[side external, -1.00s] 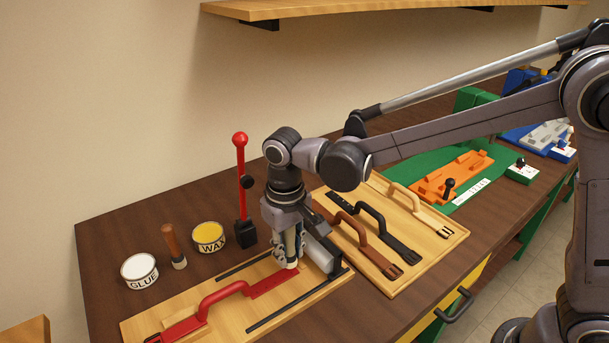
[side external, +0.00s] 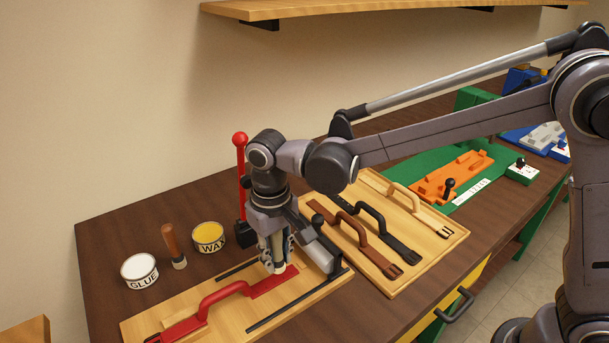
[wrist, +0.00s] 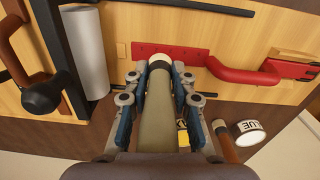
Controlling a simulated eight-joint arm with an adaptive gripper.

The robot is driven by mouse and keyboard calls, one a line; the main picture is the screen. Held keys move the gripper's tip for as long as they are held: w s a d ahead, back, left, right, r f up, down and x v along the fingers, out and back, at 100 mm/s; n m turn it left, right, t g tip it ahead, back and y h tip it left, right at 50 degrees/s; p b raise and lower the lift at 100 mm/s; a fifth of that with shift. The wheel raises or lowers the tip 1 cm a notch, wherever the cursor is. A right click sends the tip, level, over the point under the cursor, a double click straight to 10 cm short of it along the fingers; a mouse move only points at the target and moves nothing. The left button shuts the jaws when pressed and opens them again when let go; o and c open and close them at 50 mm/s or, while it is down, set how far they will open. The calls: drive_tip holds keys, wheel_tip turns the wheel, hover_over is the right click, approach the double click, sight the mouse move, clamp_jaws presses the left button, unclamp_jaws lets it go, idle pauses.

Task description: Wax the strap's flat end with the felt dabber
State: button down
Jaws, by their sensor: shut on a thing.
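My gripper (wrist: 152,84) is shut on the felt dabber (wrist: 156,115), which has a pale grey-green body and a whitish tip. In the side view my gripper (side external: 276,262) stands over the right part of the red strap. The red strap's flat end (wrist: 192,56) lies on the light wooden board, with its raised handle loop (wrist: 250,74) to the right in the wrist view. In the side view the flat end (side external: 275,284) lies below the fingers. The dabber's tip overlaps the flat end in the wrist view; whether it touches is not certain.
The yellow WAX tin (side external: 208,236), a wooden-handled brush (side external: 172,245) and the white GLUE tin (side external: 139,271) stand at the left. A red lever (side external: 240,170) stands behind my gripper. A grey roller (wrist: 85,50) and dark knob (wrist: 42,95) are close beside it. A strap tray (side external: 415,270) lies right.

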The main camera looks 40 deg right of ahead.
sight(259, 287)
drive_tip(key=shift+a+r, duration=0.15)
drive_tip(key=shift+a, duration=2.1)
wheel_tip(259, 287, up, 6)
wheel_tip(259, 287, up, 3)
idle(0.7)
